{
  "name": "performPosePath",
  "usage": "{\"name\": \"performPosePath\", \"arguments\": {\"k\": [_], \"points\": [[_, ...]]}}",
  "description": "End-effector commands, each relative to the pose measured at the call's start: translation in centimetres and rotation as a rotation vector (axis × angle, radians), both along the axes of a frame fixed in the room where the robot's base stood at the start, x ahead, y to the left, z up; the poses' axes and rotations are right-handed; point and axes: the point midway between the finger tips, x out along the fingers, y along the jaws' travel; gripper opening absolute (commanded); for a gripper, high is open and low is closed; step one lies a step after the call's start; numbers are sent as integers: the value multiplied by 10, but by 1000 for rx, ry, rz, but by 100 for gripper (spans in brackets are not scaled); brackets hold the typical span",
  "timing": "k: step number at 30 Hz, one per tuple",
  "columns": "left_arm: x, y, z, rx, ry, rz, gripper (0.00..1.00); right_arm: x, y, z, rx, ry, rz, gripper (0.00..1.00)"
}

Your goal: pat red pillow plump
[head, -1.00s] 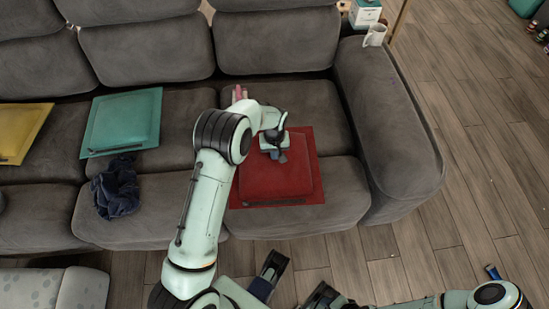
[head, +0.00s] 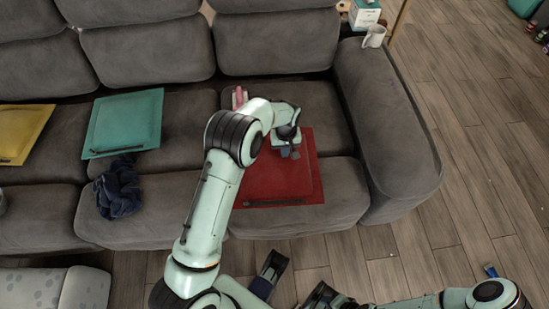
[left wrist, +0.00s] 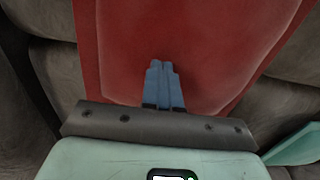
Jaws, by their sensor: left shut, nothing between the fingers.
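The red pillow (head: 255,180) lies flat on the right seat of the grey sofa, its front part and right edge in clear sight. My left arm hides its left and back part. My left gripper (head: 292,154) is over the pillow's upper right part, shut and empty. In the left wrist view its blue fingers (left wrist: 160,64) are together and point at the red pillow (left wrist: 215,40), which fills the middle. I cannot tell whether the fingertips touch the cloth. My right arm shows at the bottom right of the head view; its jaws cannot be made out.
A pink object (head: 239,97) lies behind my left arm. A teal pillow (head: 122,122), a yellow pillow (head: 22,132) and a crumpled dark cloth (head: 119,190) are to the left. A white mug (head: 374,37) stands on the sofa's right armrest. Wood floor is open at right.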

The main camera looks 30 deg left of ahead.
Motion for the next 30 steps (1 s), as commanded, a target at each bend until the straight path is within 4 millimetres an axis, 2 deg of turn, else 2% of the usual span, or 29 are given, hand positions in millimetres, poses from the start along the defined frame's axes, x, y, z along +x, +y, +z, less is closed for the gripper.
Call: {"name": "performPosePath", "arguments": {"k": [18,25,30], "points": [[0,0,-30,-1,2,0,0,-2,0,-22,0,8,0,43],[0,0,-26,-1,1,0,0,-2,-1,-20,-4,8,-2,43],[0,0,-12,0,-1,0,0,-1,-2,-10,-6,4,-5,43]]}}
